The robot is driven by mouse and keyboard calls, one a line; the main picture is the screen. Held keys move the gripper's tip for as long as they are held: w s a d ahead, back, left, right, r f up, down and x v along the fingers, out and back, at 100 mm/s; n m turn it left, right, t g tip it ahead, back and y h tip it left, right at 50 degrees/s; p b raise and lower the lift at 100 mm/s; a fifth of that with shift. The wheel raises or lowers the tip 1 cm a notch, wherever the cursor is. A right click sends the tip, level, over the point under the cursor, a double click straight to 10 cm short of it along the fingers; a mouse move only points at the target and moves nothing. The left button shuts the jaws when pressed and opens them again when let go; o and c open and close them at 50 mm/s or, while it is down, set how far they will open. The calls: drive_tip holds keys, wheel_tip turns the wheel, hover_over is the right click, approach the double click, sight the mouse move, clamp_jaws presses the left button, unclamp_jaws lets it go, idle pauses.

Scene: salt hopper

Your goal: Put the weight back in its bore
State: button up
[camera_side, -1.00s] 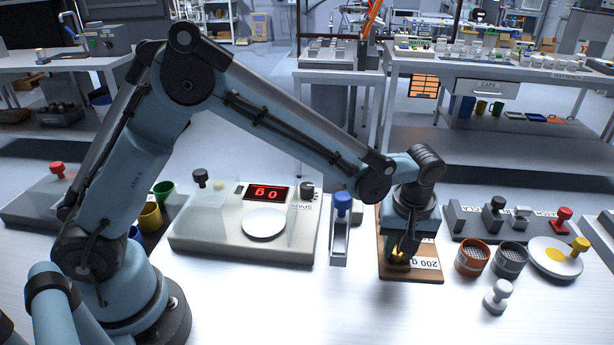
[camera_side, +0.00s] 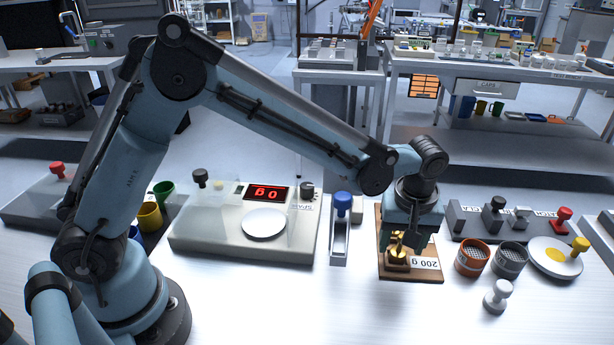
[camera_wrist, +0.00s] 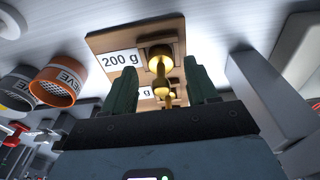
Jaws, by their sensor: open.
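A brass weight (camera_side: 398,252) stands upright at the near end of a brown wooden board (camera_side: 408,274), beside the "200 g" label (camera_side: 427,263). In the wrist view the weight (camera_wrist: 160,66) shows a round knob and stem at a square seat on the board (camera_wrist: 110,40). I cannot tell how deep it sits in its bore. My gripper (camera_side: 402,244) is right above it, pointing down. In the wrist view my gripper (camera_wrist: 158,74) is open, one finger on each side of the weight with gaps. A second brass weight (camera_wrist: 171,99) shows behind it, partly hidden.
A blue-knobbed slide in a metal frame (camera_side: 340,225) stands close left of the board. Orange (camera_side: 472,258) and grey (camera_side: 509,262) sieve cups stand to the right, with a white-knobbed piece (camera_side: 497,297) in front.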

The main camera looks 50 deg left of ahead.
sight(399, 258)
wheel_tip(399, 258, up, 10)
drive_tip(key=s, duration=0.1)
drive_tip(key=shift+d+r, duration=0.25)
drive_tip(key=shift+d, duration=0.2)
